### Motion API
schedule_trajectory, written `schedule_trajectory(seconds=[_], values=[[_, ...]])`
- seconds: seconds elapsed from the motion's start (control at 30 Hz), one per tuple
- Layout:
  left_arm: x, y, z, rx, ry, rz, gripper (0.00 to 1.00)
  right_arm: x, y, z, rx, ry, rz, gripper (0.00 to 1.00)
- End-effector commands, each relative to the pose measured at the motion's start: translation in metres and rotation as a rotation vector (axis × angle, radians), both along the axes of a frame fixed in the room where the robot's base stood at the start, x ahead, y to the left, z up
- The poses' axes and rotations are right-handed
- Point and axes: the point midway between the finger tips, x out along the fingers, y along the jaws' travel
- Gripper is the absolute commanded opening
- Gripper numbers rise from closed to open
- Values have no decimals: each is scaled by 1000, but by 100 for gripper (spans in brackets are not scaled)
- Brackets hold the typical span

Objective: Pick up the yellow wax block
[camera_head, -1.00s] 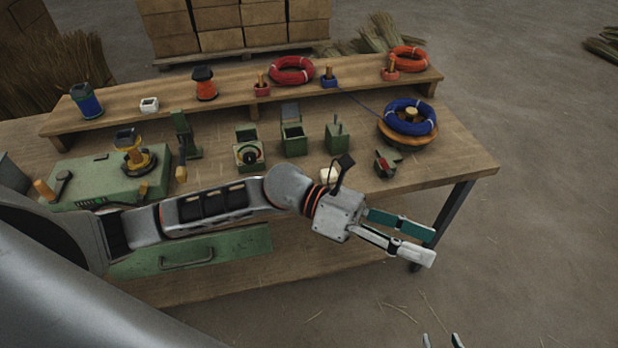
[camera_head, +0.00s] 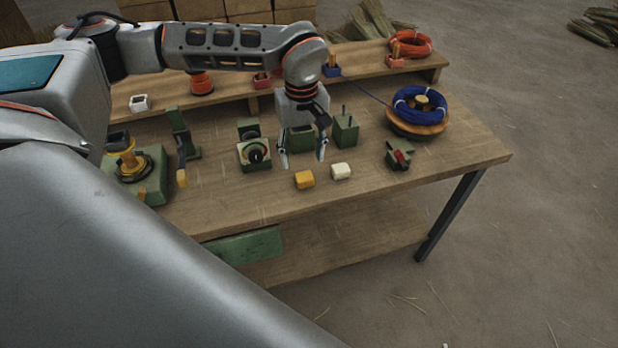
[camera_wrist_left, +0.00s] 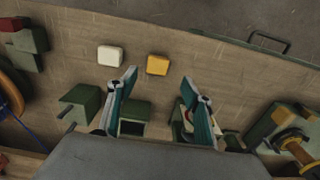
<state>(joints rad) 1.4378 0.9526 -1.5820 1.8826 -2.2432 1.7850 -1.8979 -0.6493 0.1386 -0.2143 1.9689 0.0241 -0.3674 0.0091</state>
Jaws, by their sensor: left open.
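The yellow wax block (camera_head: 304,179) lies on the wooden workbench (camera_head: 370,190) near its front edge, with a white block (camera_head: 341,171) just to its right. My left gripper (camera_head: 302,163) is open and empty, pointing down above the bench, a little behind the yellow block in the head view. In the left wrist view the yellow block (camera_wrist_left: 157,65) sits ahead of the open fingers (camera_wrist_left: 163,88), roughly between their lines, and the white block (camera_wrist_left: 110,56) is beside it. Nothing is between the fingertips. My right gripper does not show.
Green boxes (camera_head: 346,130) stand close to the left gripper, partly hidden by it. A gauge box (camera_head: 254,154) is to the left and a green clamp with a red part (camera_head: 399,154) to the right. A blue coil (camera_head: 420,104) stands farther right. The bench front is mostly clear.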

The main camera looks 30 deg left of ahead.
Motion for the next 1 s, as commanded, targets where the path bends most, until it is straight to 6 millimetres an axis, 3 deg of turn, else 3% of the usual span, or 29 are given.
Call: schedule_trajectory(seconds=[0.53, 0.87, 1.0], values=[[6, 0, -66, -2, 3, 2, 50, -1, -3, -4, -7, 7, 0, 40], [6, 0, -74, -3, 1, 1, 50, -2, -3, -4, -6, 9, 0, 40], [6, 0, -74, -3, 1, 1, 19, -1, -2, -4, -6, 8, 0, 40]])
